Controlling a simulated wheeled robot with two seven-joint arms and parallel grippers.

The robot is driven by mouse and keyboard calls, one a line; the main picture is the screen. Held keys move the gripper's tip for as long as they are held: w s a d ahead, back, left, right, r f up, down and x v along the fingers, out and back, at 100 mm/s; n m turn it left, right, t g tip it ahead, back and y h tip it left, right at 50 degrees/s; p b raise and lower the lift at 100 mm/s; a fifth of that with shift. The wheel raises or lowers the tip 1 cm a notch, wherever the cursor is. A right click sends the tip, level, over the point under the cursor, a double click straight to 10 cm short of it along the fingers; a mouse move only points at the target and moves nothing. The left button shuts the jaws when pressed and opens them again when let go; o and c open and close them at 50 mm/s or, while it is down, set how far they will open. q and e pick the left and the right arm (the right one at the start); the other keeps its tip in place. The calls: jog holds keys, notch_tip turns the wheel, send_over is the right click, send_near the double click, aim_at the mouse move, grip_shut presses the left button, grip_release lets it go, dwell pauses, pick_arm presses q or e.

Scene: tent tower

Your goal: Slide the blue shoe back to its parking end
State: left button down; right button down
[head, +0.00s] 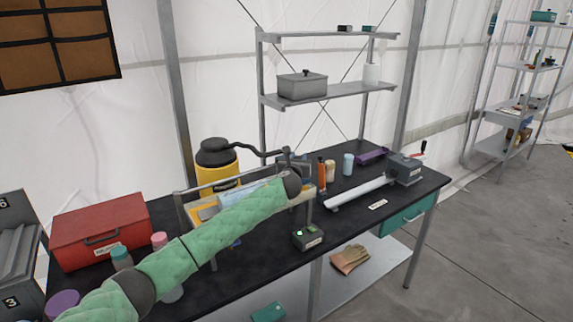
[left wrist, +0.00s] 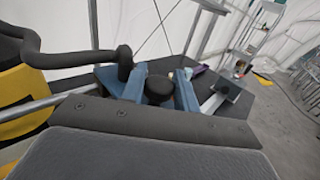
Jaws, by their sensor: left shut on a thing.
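My left arm with its green padded sleeve (head: 210,230) reaches across the bench to a metal frame. In the left wrist view my left gripper (left wrist: 158,90) is shut around a black round knob (left wrist: 158,88), with a blue-grey piece on each side. A blue surface (left wrist: 108,76) shows just behind, at the end of the silver bar (left wrist: 40,107). I take the knob and blue part as the blue shoe, but its outline is mostly hidden. My right gripper is not in view.
A yellow tank (head: 217,165) with a black hose stands behind the frame. A red toolbox (head: 100,232) is at the left. A small dark box (head: 307,238) with green lights sits in front. A silver-railed device (head: 360,193) and cups are at the right.

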pick_arm(q)
jog(key=shift+w+d, duration=0.2)
jog(key=shift+d, duration=0.05)
jog(key=shift+r, duration=0.2)
jog(key=c, duration=1.3)
grip_release()
jog(key=shift+d, duration=0.1)
jog(key=shift+o, duration=1)
jog(key=shift+w+d, duration=0.1)
jog(key=shift+w, duration=0.05)
jog(key=shift+d+f, duration=0.1)
jog(key=shift+f, duration=0.15)
jog(key=shift+s+a, duration=0.2)
jog(key=shift+s+b, duration=0.3)
jog(key=shift+s, duration=0.05)
jog(key=s+a+b, duration=0.1)
jog(key=s+b, duration=0.1)
jog(key=s, duration=0.4)
jog(key=shift+s, duration=0.2)
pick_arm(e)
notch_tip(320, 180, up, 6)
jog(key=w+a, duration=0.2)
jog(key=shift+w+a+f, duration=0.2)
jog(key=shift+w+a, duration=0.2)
